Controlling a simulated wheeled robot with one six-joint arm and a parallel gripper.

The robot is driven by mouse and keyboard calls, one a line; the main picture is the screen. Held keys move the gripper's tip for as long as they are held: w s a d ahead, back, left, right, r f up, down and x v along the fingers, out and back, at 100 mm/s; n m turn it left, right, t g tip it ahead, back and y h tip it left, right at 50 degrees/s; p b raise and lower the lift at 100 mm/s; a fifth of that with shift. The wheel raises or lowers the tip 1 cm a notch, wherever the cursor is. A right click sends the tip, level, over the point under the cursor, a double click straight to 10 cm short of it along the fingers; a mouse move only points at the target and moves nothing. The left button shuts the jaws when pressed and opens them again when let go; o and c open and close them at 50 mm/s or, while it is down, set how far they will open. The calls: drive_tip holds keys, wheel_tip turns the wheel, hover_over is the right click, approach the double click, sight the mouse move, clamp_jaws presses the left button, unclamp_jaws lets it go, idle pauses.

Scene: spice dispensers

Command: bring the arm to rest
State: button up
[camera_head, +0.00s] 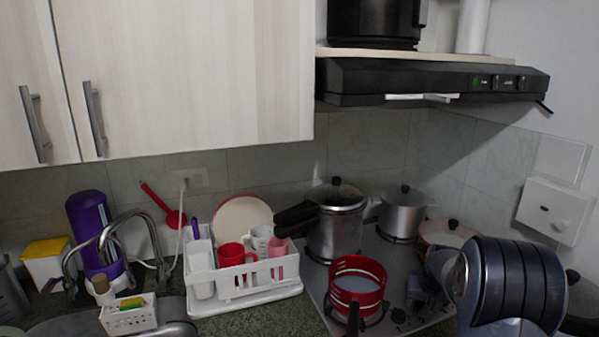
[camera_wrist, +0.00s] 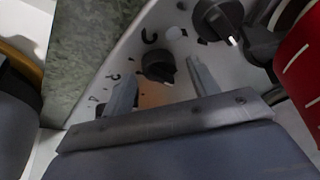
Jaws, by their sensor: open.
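My arm (camera_head: 512,285) shows at the lower right of the head view as a dark, ribbed link in front of the stove. Beyond the fingers is the stove's control panel (camera_wrist: 112,66) with black knobs (camera_wrist: 158,66). I cannot tell whether the fingers touch the panel. In the head view the arm hides the gripper and part of the stove's right side.
A red pot (camera_head: 357,281) stands at the stove front and also shows in the wrist view (camera_wrist: 300,48). A pressure cooker (camera_head: 336,232) and a steel pot (camera_head: 403,213) stand behind. A white dish rack (camera_head: 245,284) is left of the stove. A black range hood (camera_head: 430,82) hangs above.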

drive_tip(key=shift+a+m+h+p, duration=0.15)
drive_tip(key=shift+m+h+p, duration=0.35)
drive_tip(key=shift+m, duration=1.2)
drive_tip(key=s+a+f+b+v, duration=0.1)
drive_tip(key=v, duration=1.1)
drive_tip(key=shift+s+a+n+b, duration=0.3)
drive_tip(key=shift+s+a+b, duration=0.05)
drive_tip(key=shift+s+a, duration=0.1)
drive_tip(key=shift+r, duration=0.1)
